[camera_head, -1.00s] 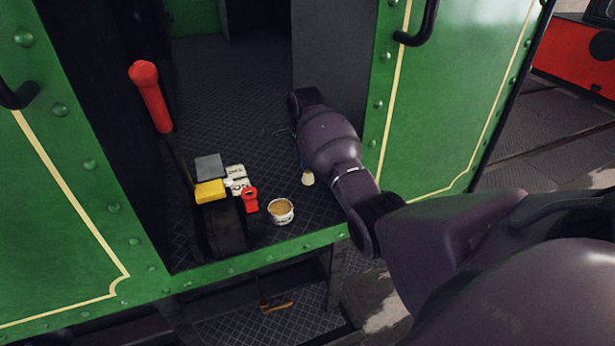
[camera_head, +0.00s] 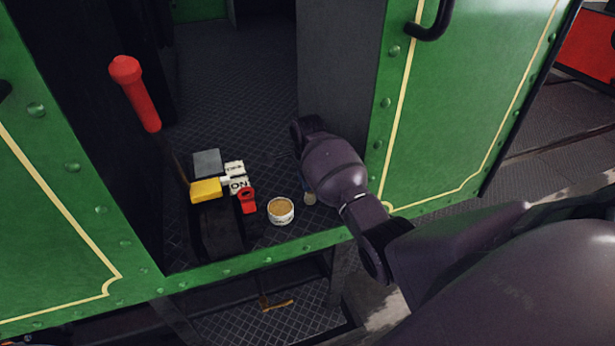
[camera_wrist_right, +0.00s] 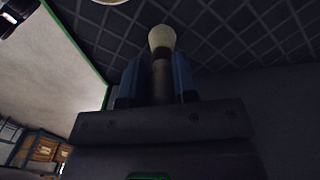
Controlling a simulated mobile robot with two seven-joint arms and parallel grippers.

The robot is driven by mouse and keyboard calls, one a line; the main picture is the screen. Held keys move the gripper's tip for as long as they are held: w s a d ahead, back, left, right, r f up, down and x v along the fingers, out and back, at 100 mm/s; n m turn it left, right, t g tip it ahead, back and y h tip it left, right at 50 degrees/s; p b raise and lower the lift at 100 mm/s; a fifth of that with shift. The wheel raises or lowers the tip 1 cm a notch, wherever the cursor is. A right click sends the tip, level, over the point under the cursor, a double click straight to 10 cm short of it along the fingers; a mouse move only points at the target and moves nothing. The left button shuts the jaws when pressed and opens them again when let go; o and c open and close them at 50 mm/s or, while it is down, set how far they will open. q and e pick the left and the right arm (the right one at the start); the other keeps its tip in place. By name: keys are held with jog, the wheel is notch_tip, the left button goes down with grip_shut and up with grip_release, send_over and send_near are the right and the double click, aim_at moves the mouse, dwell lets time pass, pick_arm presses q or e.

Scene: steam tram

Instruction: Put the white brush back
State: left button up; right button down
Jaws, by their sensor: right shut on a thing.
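The white brush (camera_wrist_right: 161,40) has pale bristles and a grey-brown handle. In the right wrist view my right gripper (camera_wrist_right: 158,76) is shut on the handle between its blue fingers, with the bristles pointing out past the fingertips. My left gripper is out of view.
A red-handled lever (camera_head: 136,92) stands at the left. A yellow block (camera_head: 206,190), a grey block (camera_head: 207,162), white lettered blocks (camera_head: 236,177) and a red item (camera_head: 247,199) cluster left of the tin. Green riveted panels (camera_head: 450,110) flank the doorway. The patterned floor (camera_head: 240,100) behind is clear.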

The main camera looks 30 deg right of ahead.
jog(key=shift+s+a+r, duration=0.1)
jog(key=shift+a, duration=0.1)
jog(key=c, duration=0.9)
grip_release()
jog(key=shift+d, duration=0.1)
